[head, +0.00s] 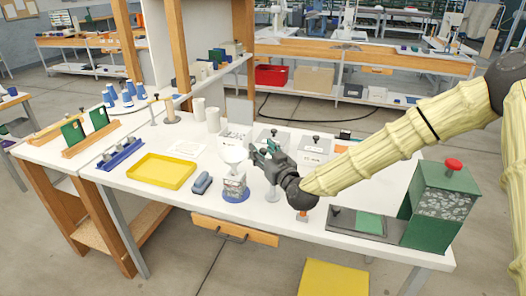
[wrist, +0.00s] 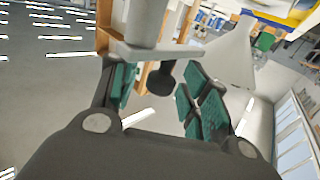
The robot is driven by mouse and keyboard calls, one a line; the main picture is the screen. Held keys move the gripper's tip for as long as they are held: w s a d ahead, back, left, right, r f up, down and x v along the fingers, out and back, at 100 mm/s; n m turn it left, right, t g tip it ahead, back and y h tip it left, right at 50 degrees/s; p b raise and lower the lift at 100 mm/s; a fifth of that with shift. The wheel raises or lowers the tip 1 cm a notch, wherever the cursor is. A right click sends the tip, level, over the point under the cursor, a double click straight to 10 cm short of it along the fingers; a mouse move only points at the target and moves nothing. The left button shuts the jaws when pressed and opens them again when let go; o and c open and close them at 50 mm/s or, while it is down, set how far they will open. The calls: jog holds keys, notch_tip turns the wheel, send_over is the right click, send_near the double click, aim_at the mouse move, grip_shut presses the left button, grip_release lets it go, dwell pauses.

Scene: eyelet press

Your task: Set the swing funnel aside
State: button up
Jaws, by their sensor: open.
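The swing funnel (head: 235,155) is a white cone above a clear jar of small parts (head: 234,187) on a blue round base. In the wrist view, the white funnel cone (wrist: 235,55) is at upper right, beside a pale bar and a thick pale cylinder (wrist: 141,22). A dark knob (wrist: 161,78) sticks out by the bar, between my fingers. My gripper (head: 262,152) is just right of the funnel in the head view. Its green-padded fingers (wrist: 160,95) are open, on either side of the knob; I cannot tell whether they touch it. A pale post stands below my gripper, partly hidden.
A yellow tray (head: 161,171) and a blue-grey object (head: 202,183) lie to the left on the white table. White cylinders (head: 213,120) stand behind. A green machine with a red button (head: 440,203) stands at the right end. Some table front is clear.

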jog(key=shift+c, duration=0.3)
grip_shut()
